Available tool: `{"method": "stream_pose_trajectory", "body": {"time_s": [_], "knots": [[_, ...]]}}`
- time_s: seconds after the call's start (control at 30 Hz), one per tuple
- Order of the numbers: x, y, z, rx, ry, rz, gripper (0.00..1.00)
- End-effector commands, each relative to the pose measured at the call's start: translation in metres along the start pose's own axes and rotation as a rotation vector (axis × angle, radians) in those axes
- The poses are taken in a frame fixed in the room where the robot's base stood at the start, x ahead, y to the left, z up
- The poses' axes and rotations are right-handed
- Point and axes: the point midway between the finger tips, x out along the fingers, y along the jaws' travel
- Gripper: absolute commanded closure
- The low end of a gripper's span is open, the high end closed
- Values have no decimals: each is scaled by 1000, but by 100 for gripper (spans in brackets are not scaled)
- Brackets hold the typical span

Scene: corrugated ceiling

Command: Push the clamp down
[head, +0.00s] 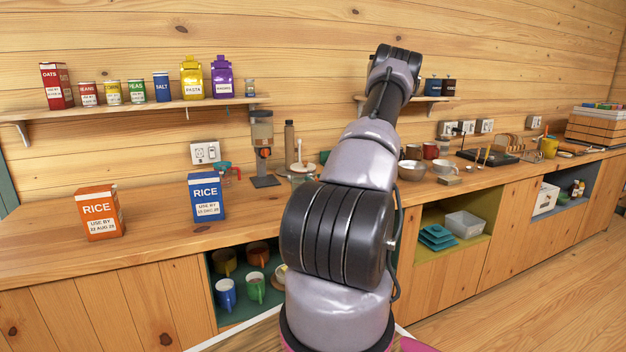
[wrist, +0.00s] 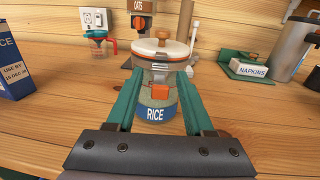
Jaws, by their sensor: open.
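In the wrist view a rice jar (wrist: 157,110) with a blue RICE label stands upright on the wooden counter. It has a pale lid (wrist: 163,52) with a wooden knob. An orange clamp (wrist: 161,91) is on the front of the jar, below the lid; whether it is up or down is unclear. My gripper (wrist: 158,80) is open, with its teal fingers left and right of the clamp. Nothing shows gripped, and contact with the jar cannot be told. In the head view the arm hides my gripper, and the jar (head: 303,172) is partly visible.
An OATS dispenser (wrist: 143,8) stands just behind the jar. A red-handled measuring cup (wrist: 98,42) and a blue RICE box (wrist: 14,70) are left. A napkin holder (wrist: 247,67) and a metal canister (wrist: 291,48) are right. The counter in front is clear.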

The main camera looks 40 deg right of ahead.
Motion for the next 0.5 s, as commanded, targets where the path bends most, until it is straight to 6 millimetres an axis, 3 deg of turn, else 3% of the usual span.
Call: {"method": "stream_pose_trajectory", "body": {"time_s": [0.2, 0.47, 0.5], "knots": [[17, 0, 0, 2, 0, 0, 48], [19, 0, 0, 2, 1, 0, 48], [18, 0, 0, 2, 1, 0, 55]]}}
